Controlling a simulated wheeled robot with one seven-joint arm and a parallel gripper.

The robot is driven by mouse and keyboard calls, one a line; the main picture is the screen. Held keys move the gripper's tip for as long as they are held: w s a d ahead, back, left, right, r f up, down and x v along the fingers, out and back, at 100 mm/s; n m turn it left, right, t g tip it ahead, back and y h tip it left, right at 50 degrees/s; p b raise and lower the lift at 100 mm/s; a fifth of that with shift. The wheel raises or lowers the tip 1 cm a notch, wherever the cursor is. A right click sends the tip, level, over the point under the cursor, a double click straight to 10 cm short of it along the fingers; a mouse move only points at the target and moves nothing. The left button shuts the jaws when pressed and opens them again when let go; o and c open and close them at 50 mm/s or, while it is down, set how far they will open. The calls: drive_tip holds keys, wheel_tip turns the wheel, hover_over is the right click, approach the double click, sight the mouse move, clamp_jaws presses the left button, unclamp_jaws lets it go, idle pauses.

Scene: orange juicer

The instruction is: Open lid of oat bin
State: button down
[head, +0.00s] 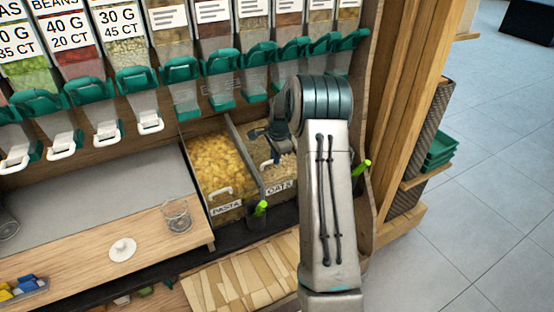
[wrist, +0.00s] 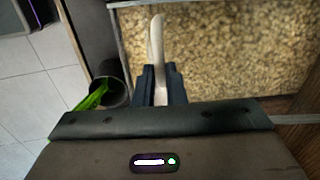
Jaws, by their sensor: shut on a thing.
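The oat bin, labelled OATS (head: 280,187), stands right of the pasta bin, partly hidden behind my arm. Its pale oats (wrist: 225,50) fill much of the wrist view, seemingly behind a clear lid. My gripper (wrist: 160,85) is shut on the white lid handle (wrist: 157,38), which sticks out between the dark fingers. In the head view, my gripper (head: 270,152) is over the oat bin and its fingertips are hard to make out. I cannot tell whether the lid is raised at all.
The pasta bin (head: 222,165) is directly left. A dark cup holding a green scoop (wrist: 112,85) is beside the bin's front. Teal-topped dispensers (head: 222,62) hang above. A wooden post (head: 395,90) stands right; open floor lies beyond.

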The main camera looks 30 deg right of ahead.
drive_tip(key=shift+s, duration=0.2)
drive_tip(key=c, duration=1.5)
unclamp_jaws()
drive_tip(key=r, duration=0.2)
drive_tip(key=s+r, duration=0.1)
drive_tip(key=r, duration=0.4)
drive_tip(key=shift+s+r, duration=0.15)
